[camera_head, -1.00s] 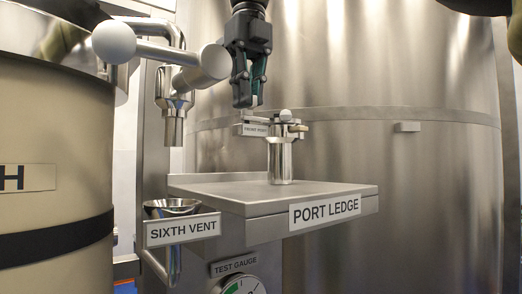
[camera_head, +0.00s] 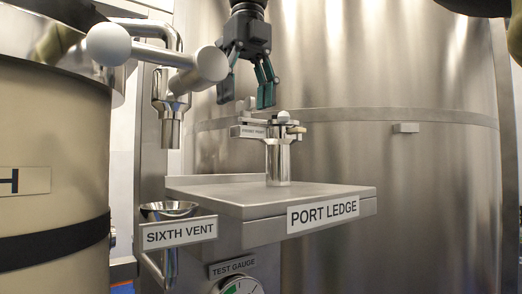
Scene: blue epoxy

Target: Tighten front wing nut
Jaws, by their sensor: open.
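A small metal port (camera_head: 279,160) stands upright on the port ledge. At its top is a clamp fitting with a pale rounded knob (camera_head: 283,116) and a brass-coloured piece (camera_head: 297,130) on its right. I cannot tell for certain which small part is the front wing nut. A small label plate (camera_head: 252,131) sticks out to the left of the fitting. My gripper (camera_head: 247,105) is open and empty, pointing down above and slightly left of the fitting, apart from it.
The port ledge (camera_head: 235,193) is otherwise bare. A pipe with white round ends (camera_head: 109,44) juts in at upper left, close to my gripper. The sixth vent funnel (camera_head: 168,209) and a test gauge (camera_head: 241,286) are below. A large steel tank (camera_head: 400,200) stands behind.

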